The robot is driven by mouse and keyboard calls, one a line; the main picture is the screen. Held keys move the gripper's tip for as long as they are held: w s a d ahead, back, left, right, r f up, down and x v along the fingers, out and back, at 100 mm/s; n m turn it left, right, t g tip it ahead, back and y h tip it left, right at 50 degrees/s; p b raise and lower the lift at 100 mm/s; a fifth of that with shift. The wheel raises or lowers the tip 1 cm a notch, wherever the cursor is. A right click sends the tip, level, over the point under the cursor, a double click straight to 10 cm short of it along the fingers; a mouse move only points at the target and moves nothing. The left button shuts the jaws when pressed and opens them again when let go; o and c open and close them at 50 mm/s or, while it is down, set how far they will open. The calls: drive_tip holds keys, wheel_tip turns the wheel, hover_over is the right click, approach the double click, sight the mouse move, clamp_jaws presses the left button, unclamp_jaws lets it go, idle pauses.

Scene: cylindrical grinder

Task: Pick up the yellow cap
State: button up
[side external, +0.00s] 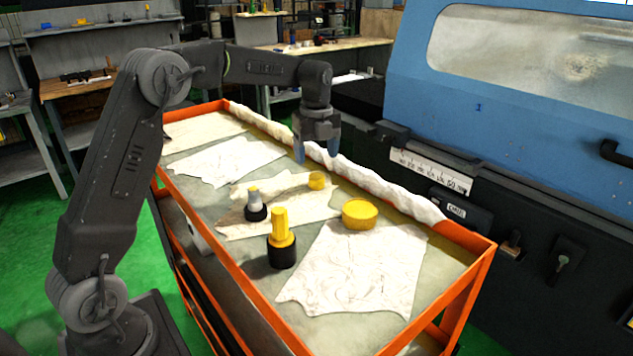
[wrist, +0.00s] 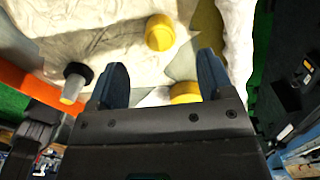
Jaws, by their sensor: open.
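Two yellow cap-like pieces lie on the cart. One is small and cylindrical (side external: 317,181); the other is wider and round (side external: 359,214), on the nearer cloth. I cannot tell for sure which is the cap. My gripper (side external: 317,154) is open and empty, pointing down above the cart near the small piece, apart from it. In the wrist view, my two fingers (wrist: 162,62) are spread. One yellow piece (wrist: 159,33) shows fully beyond the fingertips, apparently the small one. Another yellow piece (wrist: 185,92) is partly hidden by my right finger and gripper body.
A yellow-and-black part (side external: 281,240) and a grey-and-black part (side external: 255,205) stand upright to the left. The cart has an orange rim (side external: 468,282). A rolled white cloth (side external: 385,188) lines the machine side. The blue grinder (side external: 410,75) stands close behind.

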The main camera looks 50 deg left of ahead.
sight(316, 176)
drive_tip(key=shift+f, duration=3.55)
drive_tip(key=shift+c, duration=0.2)
drive_tip(key=c, duration=0.9)
drive_tip(key=shift+r, duration=0.2)
drive_tip(key=shift+c, duration=0.3)
wheel_tip(316, 176, up, 4)
drive_tip(key=shift+r, duration=0.1)
drive_tip(key=s+a+r, duration=0.6)
drive_tip(key=s+a, duration=0.1)
drive_tip(key=a, duration=0.1)
drive_tip(key=shift+a, duration=0.15)
drive_tip(key=s+d, duration=0.3)
drive_tip(key=s+d+r, duration=0.1)
drive_tip(key=s+d, duration=0.1)
drive_tip(key=s, duration=0.1)
drive_tip(key=s+d, duration=0.3)
drive_tip(key=shift+s+d+r, duration=0.3)
drive_tip(key=shift+s+d, duration=0.2)
drive_tip(key=shift+s, duration=0.15)
